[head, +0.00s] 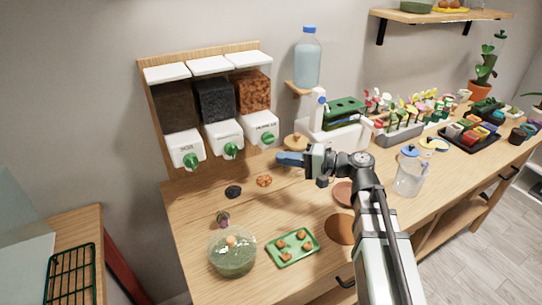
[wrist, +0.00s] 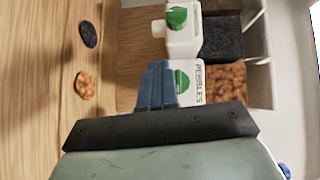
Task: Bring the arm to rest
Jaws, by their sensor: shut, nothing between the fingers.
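My gripper (head: 280,159) has blue fingers, shut with nothing between them. In the head view it is held above the wooden bench (head: 200,205), in front of the right-hand dispenser of the wall rack. In the wrist view my gripper (wrist: 157,68) points toward the dispenser labelled "PEBBLES" (wrist: 198,88), and its fingers cover part of that dispenser's front. I cannot tell from these views how far the fingertips are from it. My arm reaches in from the lower right of the head view.
A dark saucer-like pile (head: 233,192) and an orange-brown one (head: 264,181) lie below the rack. A glass bowl (head: 232,255), a green tray (head: 293,247) and a clear jug (head: 409,175) stand around my arm. A water bottle (head: 307,60) stands on a small shelf behind.

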